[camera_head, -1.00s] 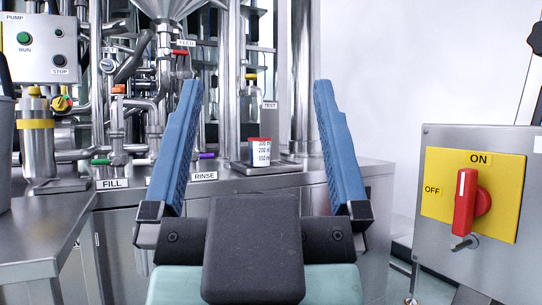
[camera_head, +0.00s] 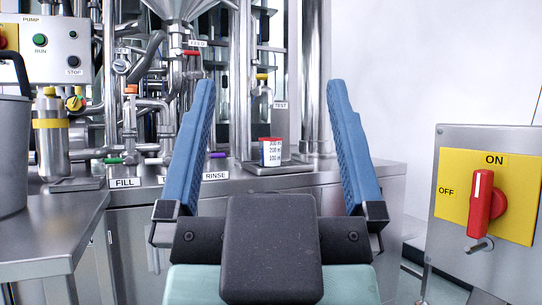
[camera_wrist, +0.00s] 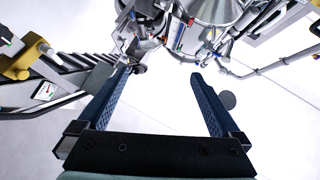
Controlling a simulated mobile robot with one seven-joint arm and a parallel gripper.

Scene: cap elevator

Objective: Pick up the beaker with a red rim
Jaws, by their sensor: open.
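The beaker with a red rim (camera_head: 270,153) is small and white with dark volume markings. It stands upright on a metal plate (camera_head: 285,168) on the steel counter, below the TEST label, in the head view. My gripper (camera_head: 270,95) is open and empty, its two blue fingers spread wide. In the head view the beaker appears between the fingers but farther off, apart from them. The wrist view also shows my open gripper (camera_wrist: 160,72); I cannot make out the beaker there.
Steel pipes and valves (camera_head: 130,120) crowd behind the counter (camera_head: 240,187). A grey vessel (camera_head: 12,150) stands at the left. A switch box with a red handle (camera_head: 487,200) stands at the right. A pump panel (camera_head: 55,50) is at upper left.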

